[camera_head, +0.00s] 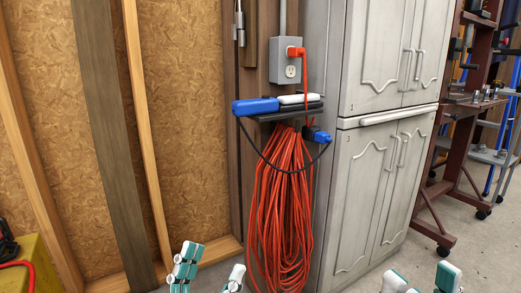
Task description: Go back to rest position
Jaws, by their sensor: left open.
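My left gripper (210,272) shows at the bottom edge, left of centre. Its white and teal fingertips stand apart with nothing between them, in front of the wall's base and the floor. My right gripper (421,281) shows at the bottom edge, right of centre, over the concrete floor. Its two fingertips are also apart, with nothing seen between them. Both arms are cut off by the bottom of the picture.
A coiled orange cord (280,215) hangs below a small dark shelf bearing a blue tool (256,106). A grey outlet box (287,62) is above. A grey cabinet (375,165) stands right, then a wheeled brown rack (462,140). A yellow box (35,265) is lower left.

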